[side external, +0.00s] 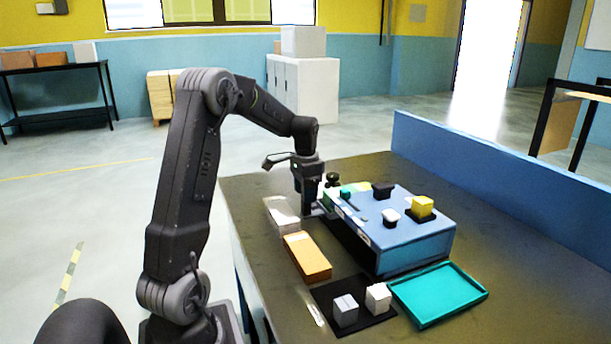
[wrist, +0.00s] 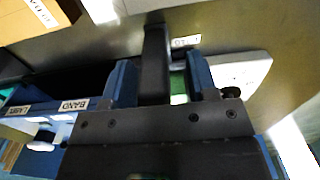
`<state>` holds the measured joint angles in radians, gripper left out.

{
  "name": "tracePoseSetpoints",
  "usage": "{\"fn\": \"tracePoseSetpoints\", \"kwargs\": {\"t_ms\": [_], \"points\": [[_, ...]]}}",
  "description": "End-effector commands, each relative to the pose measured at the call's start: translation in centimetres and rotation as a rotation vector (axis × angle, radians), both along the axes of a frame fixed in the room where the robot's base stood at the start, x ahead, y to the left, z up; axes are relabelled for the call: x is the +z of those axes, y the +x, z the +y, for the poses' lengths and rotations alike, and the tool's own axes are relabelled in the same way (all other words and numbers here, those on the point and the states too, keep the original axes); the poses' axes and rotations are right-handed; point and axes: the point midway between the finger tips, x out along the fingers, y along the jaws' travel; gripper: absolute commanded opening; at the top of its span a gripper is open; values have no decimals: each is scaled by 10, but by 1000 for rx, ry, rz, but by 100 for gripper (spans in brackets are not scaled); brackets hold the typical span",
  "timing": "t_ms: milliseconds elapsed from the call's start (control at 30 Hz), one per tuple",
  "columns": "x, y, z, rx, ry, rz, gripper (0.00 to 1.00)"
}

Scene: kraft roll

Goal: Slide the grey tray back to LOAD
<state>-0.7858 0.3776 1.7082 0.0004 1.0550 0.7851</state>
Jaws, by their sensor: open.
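My gripper (side external: 308,208) points down at the far left end of the blue machine (side external: 415,240). In the wrist view its two blue fingers (wrist: 161,75) stand apart on either side of a dark upright post (wrist: 155,60), with gaps showing. I cannot tell whether the post belongs to the grey tray. A pale grey flat piece (wrist: 238,72) lies right of the fingers in the wrist view and may be the tray; the gripper hides part of it. A small label (wrist: 185,42) behind the fingers is only partly readable. A BAND label (wrist: 75,105) is on the machine.
An orange box (side external: 307,258) and a white box (side external: 282,214) line the table's left edge near my gripper. A black mat (side external: 358,322) with two pale cubes and a teal tray (side external: 440,293) are in front.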

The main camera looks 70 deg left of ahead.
Motion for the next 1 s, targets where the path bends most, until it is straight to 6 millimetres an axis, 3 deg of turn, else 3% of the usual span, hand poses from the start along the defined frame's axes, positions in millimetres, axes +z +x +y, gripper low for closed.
{"fn": "tracePoseSetpoints", "kwargs": {"t_ms": [600,800,1000], "points": [[117,0,1,0,5,-4,53],[133,0,1,0,3,-3,53],[134,0,0,0,3,-2,53]]}}
